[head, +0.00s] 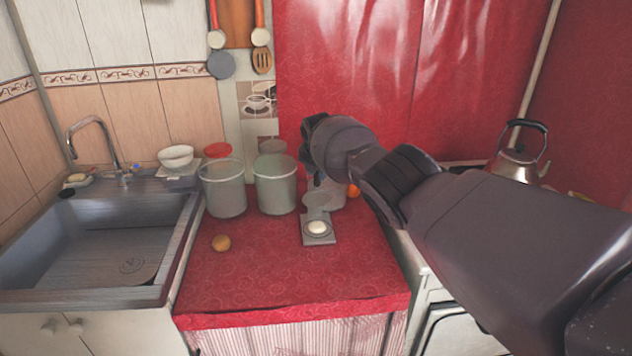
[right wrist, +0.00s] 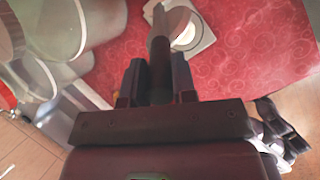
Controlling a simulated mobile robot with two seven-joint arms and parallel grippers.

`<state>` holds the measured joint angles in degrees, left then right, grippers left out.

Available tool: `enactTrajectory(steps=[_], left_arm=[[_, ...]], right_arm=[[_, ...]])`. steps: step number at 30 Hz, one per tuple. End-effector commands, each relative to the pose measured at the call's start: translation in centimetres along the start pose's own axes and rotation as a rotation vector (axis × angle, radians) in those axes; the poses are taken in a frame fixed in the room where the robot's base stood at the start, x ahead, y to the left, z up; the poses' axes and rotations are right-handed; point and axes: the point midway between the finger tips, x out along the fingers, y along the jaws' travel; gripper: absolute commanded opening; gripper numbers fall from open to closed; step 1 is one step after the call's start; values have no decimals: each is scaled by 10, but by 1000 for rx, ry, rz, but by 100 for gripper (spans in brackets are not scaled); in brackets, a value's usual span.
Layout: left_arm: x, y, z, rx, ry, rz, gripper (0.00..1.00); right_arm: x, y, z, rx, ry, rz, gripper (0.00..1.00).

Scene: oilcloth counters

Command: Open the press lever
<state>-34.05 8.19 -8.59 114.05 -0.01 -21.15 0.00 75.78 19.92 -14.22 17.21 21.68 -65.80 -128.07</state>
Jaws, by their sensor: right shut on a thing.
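The press is a small grey device on the red oilcloth counter, with a square base (head: 318,241) and a pale round piece in it. Its upper part is partly hidden behind my right arm in the head view. In the right wrist view the base (right wrist: 207,38) lies beyond the fingers. My right gripper (right wrist: 156,80) is shut on the press lever (right wrist: 160,60), a dark bar running between the fingers towards the grey upper part (right wrist: 172,22). In the head view the hand covers the grasp. My left gripper is not in view.
Two pale translucent containers (head: 223,190) (head: 275,185) stand left of the press. A sink (head: 95,245) is at left, a kettle (head: 517,163) at right. The front of the counter is clear.

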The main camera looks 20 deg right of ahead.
Motion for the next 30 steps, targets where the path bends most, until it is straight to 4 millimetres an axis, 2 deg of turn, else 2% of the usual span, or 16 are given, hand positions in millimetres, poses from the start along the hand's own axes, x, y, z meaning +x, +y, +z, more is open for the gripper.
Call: enactTrajectory(steps=[1, 4, 17, 30], left_arm=[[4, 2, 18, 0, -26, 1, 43], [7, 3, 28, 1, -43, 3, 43], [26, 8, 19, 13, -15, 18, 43], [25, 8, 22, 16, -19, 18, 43]], right_arm=[[10, 0, -1, -2, 15, -11, 0], [10, 3, 3, -3, 38, -26, 0], [5, 10, 15, -7, 95, -65, 0], [1, 11, 17, -6, 101, -68, 0]])
